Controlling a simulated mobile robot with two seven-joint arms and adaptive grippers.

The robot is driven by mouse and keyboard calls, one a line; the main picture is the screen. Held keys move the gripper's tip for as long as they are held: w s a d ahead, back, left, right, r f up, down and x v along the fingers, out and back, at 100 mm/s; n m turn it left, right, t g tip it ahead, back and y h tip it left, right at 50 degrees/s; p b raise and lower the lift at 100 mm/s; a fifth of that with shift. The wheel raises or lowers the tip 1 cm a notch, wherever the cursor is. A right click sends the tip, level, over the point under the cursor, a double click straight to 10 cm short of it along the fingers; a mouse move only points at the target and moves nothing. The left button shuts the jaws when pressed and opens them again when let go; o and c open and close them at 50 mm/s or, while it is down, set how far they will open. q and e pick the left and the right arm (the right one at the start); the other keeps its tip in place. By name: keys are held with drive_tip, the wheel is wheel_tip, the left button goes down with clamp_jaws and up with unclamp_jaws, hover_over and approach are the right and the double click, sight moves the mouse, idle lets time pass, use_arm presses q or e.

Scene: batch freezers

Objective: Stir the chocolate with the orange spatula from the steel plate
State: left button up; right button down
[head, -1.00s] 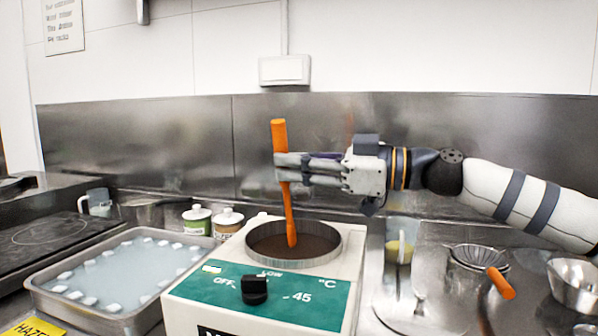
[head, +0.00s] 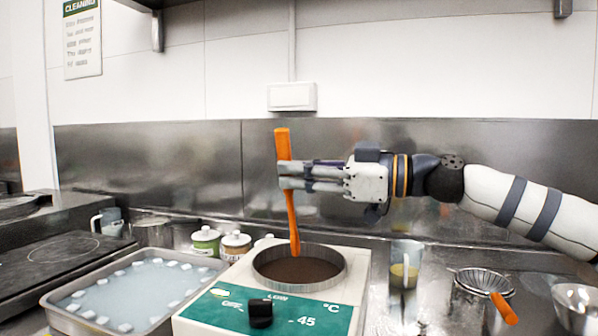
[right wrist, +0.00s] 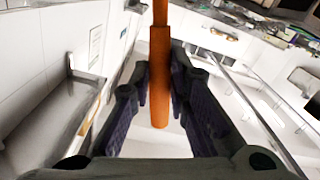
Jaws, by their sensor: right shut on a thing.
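My right gripper (head: 290,177) is shut on the orange spatula (head: 292,222) around its upper part. The spatula stands nearly upright, its top leaning slightly left. Its lower end is inside the round steel pot (head: 345,276) near the back rim, at or just over the brown chocolate (head: 300,271); I cannot tell if it touches. The pot sits in the white melting unit (head: 352,262) with a green panel. In the right wrist view the orange handle (right wrist: 160,85) runs between the fingers. My left gripper is not in view. The steel plate cannot be made out clearly.
A steel tray (head: 75,322) of pale liquid with white cubes stands left of the unit. Lidded jars (head: 206,242) stand behind it. To the right are a glass (head: 404,268) with yellow contents, a sieve with an orange handle (head: 503,308) and a steel bowl (head: 578,308).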

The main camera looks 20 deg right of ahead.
wheel_tip(320, 180, up, 5)
idle(0.6)
